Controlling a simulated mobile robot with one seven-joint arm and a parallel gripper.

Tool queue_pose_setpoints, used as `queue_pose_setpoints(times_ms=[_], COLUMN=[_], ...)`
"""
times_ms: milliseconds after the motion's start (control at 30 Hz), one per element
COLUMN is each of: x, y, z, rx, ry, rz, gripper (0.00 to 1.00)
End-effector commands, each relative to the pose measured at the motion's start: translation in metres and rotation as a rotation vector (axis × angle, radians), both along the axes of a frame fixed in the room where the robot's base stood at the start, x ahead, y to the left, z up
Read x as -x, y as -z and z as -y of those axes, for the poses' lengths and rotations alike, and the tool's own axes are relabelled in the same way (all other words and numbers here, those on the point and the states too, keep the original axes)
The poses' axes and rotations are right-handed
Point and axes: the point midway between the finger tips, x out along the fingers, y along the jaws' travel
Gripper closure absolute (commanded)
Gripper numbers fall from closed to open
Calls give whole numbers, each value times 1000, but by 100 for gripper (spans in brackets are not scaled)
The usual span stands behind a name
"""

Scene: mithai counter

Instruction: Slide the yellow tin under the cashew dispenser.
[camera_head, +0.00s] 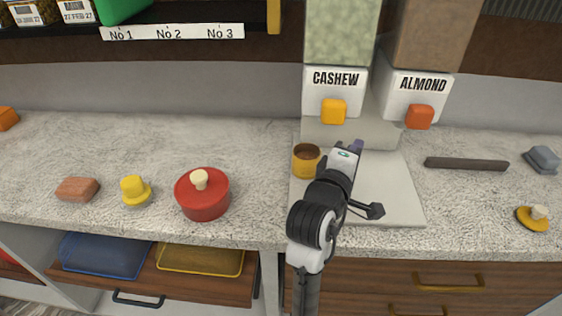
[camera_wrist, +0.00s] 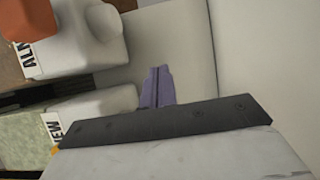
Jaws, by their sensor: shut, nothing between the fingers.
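The yellow tin (camera_head: 306,161), open on top with a dark brown inside, stands upright on the pale board (camera_head: 395,204). It is in front of and slightly left of the cashew dispenser (camera_head: 335,79), whose orange-yellow spout (camera_head: 333,111) hangs above and behind it. My gripper (camera_head: 356,146) is just right of the tin, its purple fingers low over the board. In the wrist view the fingers (camera_wrist: 157,87) are shut together with nothing between them. The tin is not seen there. I cannot tell whether my gripper touches the tin.
The almond dispenser (camera_head: 415,92) stands right of the cashew one. A dark bar (camera_head: 466,163) and a yellow lid with a pale knob (camera_head: 532,217) lie to the right. A red lidded pot (camera_head: 202,195) and a small yellow item (camera_head: 134,190) sit to the left.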

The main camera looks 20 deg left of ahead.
Motion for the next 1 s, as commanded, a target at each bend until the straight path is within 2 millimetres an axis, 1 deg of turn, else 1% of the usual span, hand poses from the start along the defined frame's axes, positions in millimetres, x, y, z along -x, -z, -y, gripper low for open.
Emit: queue_pose_setpoints(times_ms=[33, 67, 100, 133, 767, 800, 833, 900, 1000], x=[1, 1, 2, 2, 12, 13, 12, 12, 12], y=[6, 6, 0, -2, -3, 2, 13, 26, 42], z=[-7, -10, -20, -27, -166, -170, -167, -166, -166], rx=[-2, -2, -1, 1, 1, 2, 2, 3, 2], ry=[-4, -4, -6, -7, -4, -2, 2, 2, 1], rz=[5, 5, 0, -2, -1, -2, -5, -6, -4], gripper=[100, 100, 100, 100, 100, 100, 100, 100, 100])
